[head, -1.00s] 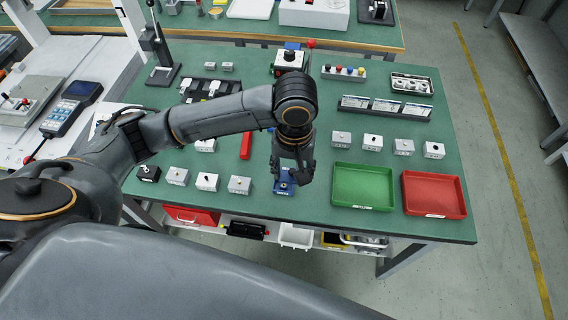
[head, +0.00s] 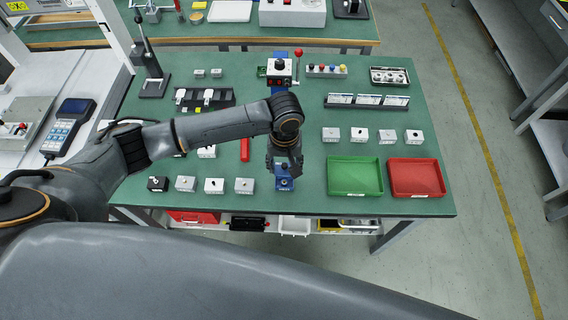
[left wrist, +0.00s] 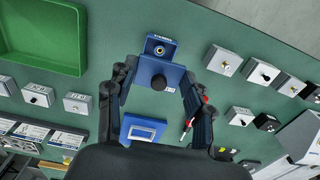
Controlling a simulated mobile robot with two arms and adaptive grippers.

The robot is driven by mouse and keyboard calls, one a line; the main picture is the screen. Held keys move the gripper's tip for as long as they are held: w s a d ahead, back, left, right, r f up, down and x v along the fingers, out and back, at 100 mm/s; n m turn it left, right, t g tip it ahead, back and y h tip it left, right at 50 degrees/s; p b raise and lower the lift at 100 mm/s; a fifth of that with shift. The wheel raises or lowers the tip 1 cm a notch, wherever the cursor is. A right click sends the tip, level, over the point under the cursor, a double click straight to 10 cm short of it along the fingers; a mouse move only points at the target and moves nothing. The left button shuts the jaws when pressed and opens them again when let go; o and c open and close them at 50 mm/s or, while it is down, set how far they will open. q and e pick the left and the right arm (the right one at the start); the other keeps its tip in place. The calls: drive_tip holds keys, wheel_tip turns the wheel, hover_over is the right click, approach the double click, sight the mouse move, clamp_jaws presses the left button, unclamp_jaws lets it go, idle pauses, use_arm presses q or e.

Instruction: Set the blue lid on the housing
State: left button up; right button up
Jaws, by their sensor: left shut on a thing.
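The blue lid (left wrist: 150,94), a flat plate with a black knob, is between the fingers of my left gripper (left wrist: 158,76) in the left wrist view. The fingers are shut on it from both sides. A blue block (left wrist: 160,47) with a round metal centre and a label shows just beyond the lid, partly covered by it. I cannot tell whether the two touch or whether this block is the housing. In the head view my left gripper (head: 285,168) hangs over the blue block (head: 284,184) near the table's front edge. My right gripper is out of view.
A blue square frame (left wrist: 143,130) lies near the palm side. Green (head: 354,193) and red (head: 417,193) trays stand to the right on the green table (head: 300,206). Small grey blocks stand in rows on both sides. A red bar (head: 244,150) lies left of the gripper.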

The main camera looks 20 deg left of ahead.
sight(284, 171)
use_arm(q)
drive_tip(key=shift+f+b, duration=2.3)
drive_tip(key=shift+b, duration=0.2)
drive_tip(key=shift+f, duration=0.1)
drive_tip(key=shift+f+p, duration=0.3)
drive_tip(key=shift+f, duration=0.15)
drive_tip(key=shift+p, duration=0.4)
drive_tip(key=shift+p, duration=0.3)
